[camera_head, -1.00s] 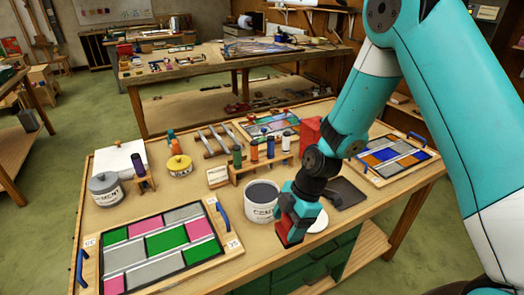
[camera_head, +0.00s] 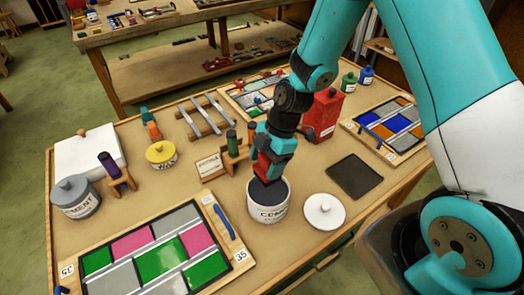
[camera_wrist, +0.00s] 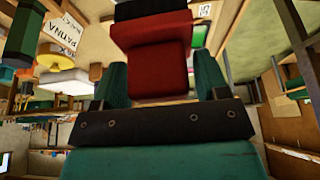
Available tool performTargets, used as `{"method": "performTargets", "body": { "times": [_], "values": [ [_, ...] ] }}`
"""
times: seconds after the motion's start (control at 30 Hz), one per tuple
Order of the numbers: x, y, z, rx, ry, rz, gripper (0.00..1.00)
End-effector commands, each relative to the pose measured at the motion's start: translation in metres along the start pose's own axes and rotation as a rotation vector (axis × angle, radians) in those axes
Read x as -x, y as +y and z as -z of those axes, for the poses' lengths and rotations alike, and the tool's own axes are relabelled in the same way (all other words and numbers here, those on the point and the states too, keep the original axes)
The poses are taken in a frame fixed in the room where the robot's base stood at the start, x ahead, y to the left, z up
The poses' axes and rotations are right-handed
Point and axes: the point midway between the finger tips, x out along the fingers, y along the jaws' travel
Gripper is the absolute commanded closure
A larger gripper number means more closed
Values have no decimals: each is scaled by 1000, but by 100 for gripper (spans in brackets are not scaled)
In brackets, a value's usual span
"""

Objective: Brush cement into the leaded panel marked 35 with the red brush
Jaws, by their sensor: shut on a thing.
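My gripper (camera_head: 272,157) is shut on the red brush (camera_head: 262,171). In the wrist view the brush's red block (camera_wrist: 160,60) sits between the teal fingers, with its dark end (camera_wrist: 150,9) beyond. In the head view the brush is at the mouth of the white cement tub (camera_head: 268,211), which holds dark grey cement. I cannot tell whether its tip touches the cement. The leaded panel marked 35 (camera_head: 157,257), with green, pink and grey panes in a wooden frame, lies at the front left.
A white lid (camera_head: 324,211) lies right of the tub, and a dark square mat (camera_head: 355,176) behind it. A rack with bottles, a red can (camera_head: 324,114) and another panel (camera_head: 390,129) stand behind. A grey cement can (camera_head: 75,197) is at left.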

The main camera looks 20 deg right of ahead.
Motion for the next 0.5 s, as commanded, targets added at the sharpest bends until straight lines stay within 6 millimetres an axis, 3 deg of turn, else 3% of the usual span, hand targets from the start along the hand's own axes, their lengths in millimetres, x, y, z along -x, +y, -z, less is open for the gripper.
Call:
{"method": "performTargets", "body": {
  "times": [0.5],
  "values": [
    [-30, -1, -17, -8, 0, -2, 51]
  ]
}}
